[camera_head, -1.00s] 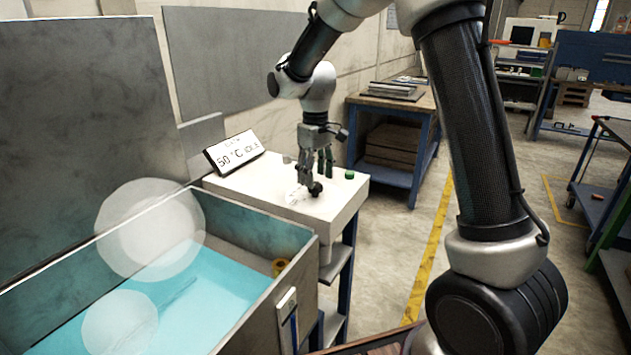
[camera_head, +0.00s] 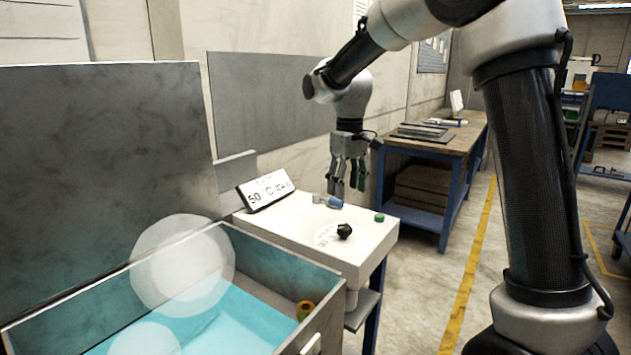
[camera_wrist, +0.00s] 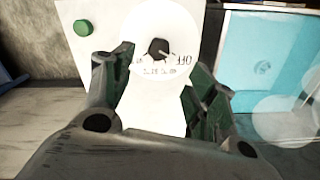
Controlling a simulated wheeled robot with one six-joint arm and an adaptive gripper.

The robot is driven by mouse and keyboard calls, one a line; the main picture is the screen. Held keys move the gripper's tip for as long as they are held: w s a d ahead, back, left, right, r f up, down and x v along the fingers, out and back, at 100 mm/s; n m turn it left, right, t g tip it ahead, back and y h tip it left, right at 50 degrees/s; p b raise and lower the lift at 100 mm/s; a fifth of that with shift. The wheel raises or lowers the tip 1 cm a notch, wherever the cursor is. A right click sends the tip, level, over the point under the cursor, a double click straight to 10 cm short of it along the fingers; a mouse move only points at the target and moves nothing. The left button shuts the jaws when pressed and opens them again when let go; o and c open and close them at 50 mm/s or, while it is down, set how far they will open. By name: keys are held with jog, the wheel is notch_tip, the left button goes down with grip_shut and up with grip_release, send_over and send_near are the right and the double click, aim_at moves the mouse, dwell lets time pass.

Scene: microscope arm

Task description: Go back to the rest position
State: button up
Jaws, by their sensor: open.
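My gripper (camera_head: 348,190) hangs fingers down above the white heater box (camera_head: 362,241), apart from it and empty, with its fingers open. In the wrist view the open gripper (camera_wrist: 160,98) frames the box top. The box carries a black knob (camera_head: 344,231) on a round white dial, with "OFF" printed beside it in the wrist view. A green button (camera_head: 379,217) sits to the right of the knob. A display (camera_head: 265,190) on the box reads 50 °C, with smaller text that I cannot read surely. A small blue and grey object (camera_head: 328,201) lies on the box behind the knob.
A grey-walled tank (camera_head: 262,262) with a blue floor and pale translucent round shapes stands at the left. A yellow ring-like object (camera_head: 305,310) is at its near right corner. A workbench (camera_head: 440,142) stands behind at the right. Open floor lies right of the box.

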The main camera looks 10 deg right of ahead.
jog(key=s+d+r+m+t, duration=0.1)
jog(key=s+d, duration=0.4)
jog(key=s, duration=0.5)
jog(key=s+d+r+m+t, duration=0.1)
jog(key=s+d, duration=0.4)
jog(key=s, duration=0.5)
jog(key=s+d+r+m+t, duration=0.2)
jog(key=s+d, duration=0.3)
jog(key=s, duration=0.5)
jog(key=shift+m, duration=0.8)
